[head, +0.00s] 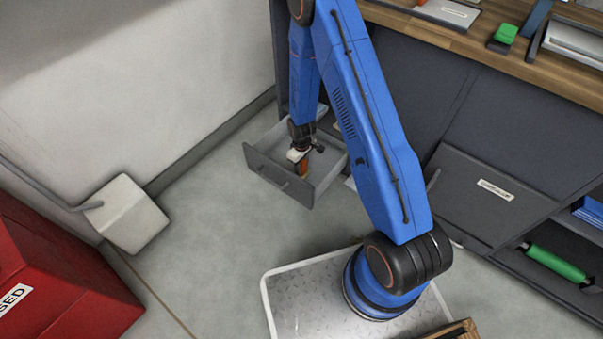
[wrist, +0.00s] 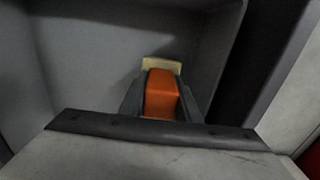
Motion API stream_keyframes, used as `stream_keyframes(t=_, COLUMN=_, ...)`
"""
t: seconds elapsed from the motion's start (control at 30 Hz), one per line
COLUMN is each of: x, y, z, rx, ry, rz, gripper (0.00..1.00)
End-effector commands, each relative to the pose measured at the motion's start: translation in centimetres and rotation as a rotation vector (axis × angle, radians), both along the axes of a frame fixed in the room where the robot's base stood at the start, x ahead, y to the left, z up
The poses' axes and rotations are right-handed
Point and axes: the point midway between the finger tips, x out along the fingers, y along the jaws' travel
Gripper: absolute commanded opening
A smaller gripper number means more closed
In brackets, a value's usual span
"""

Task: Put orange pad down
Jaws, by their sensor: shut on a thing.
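The orange pad (wrist: 161,95) is between the two dark fingers of my gripper (wrist: 162,104) in the wrist view. A pale yellowish strip (wrist: 162,66) shows at its far end. The gripper is shut on the pad. I cannot tell whether the pad touches the drawer floor.
The drawer's walls stand close around my gripper. A wooden worktop (head: 480,48) with a green block (head: 506,33) is at the upper right. A green roll (head: 557,264) lies in a low shelf. A white box (head: 131,214) and red cabinet (head: 55,275) stand left. Floor between is clear.

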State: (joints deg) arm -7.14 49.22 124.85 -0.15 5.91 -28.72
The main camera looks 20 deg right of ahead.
Motion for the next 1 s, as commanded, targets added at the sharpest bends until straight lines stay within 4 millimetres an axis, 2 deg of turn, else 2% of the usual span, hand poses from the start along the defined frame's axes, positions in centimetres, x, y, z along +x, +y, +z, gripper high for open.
stream_keyframes(t=0.2, x=-0.1, y=0.0, z=-2.8, rx=-0.001, ry=0.003, rz=0.000, gripper=0.05)
stream_keyframes(t=0.3, x=0.0, y=0.0, z=-3.5, rx=-0.001, ry=0.001, rz=-0.001, gripper=0.05)
stream_keyframes(t=0.67, x=0.0, y=0.0, z=-3.8, rx=0.000, ry=0.000, rz=-0.001, gripper=0.05)
stream_keyframes(t=0.7, x=0.0, y=0.0, z=-3.9, rx=0.000, ry=0.000, rz=-0.001, gripper=0.32)
stream_keyframes(t=0.77, x=0.0, y=0.0, z=-3.8, rx=0.000, ry=0.000, rz=-0.001, gripper=0.46)
stream_keyframes(t=1.0, x=0.0, y=0.0, z=-3.8, rx=0.000, ry=0.000, rz=0.000, gripper=0.48)
